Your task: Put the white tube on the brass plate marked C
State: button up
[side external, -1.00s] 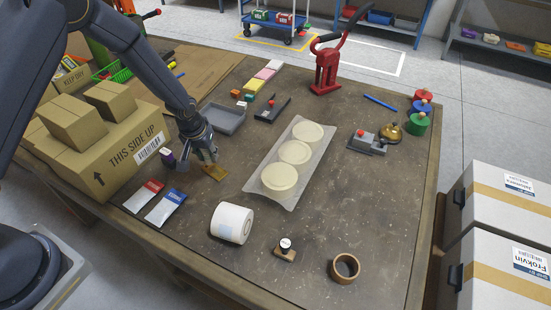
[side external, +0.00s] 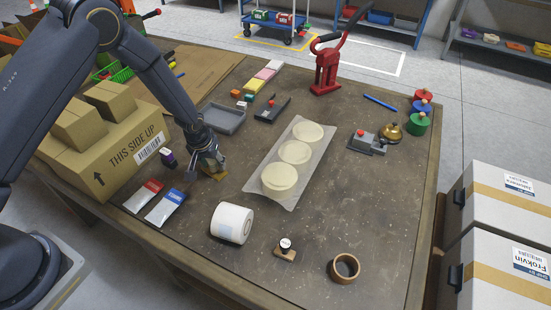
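My gripper (side external: 215,168) is low over the brass-coloured plate (side external: 220,176) on the dark table, left of the centre. It hides much of the plate, and no letter C can be read. I cannot make out whether the fingers are open or hold anything. No small white tube is clearly visible.
A cardboard box (side external: 120,150) with smaller boxes on top stands left of my gripper. A small purple-and-white bottle (side external: 168,158), red and blue packets (side external: 165,207) and a grey tray (side external: 222,119) are close. A clear tray (side external: 257,184) with pale discs lies right.

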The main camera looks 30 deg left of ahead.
jog(key=shift+o, duration=0.3)
jog(key=shift+r, duration=0.35)
jog(key=s+r+t+h, duration=0.1)
jog(key=s+r, duration=0.4)
jog(key=r, duration=0.7)
jog(key=s+r, duration=0.4)
jog(key=r, duration=0.9)
jog(key=s+a+r+m, duration=0.1)
jog(key=s+r, duration=0.3)
jog(key=s, duration=0.4)
jog(key=s+a+r+m+t, duration=0.1)
jog(key=s+r+m, duration=0.1)
jog(key=s+r, duration=0.3)
jog(key=s, duration=0.4)
jog(key=shift+a+t, duration=0.25)
jog(key=shift+t, duration=0.05)
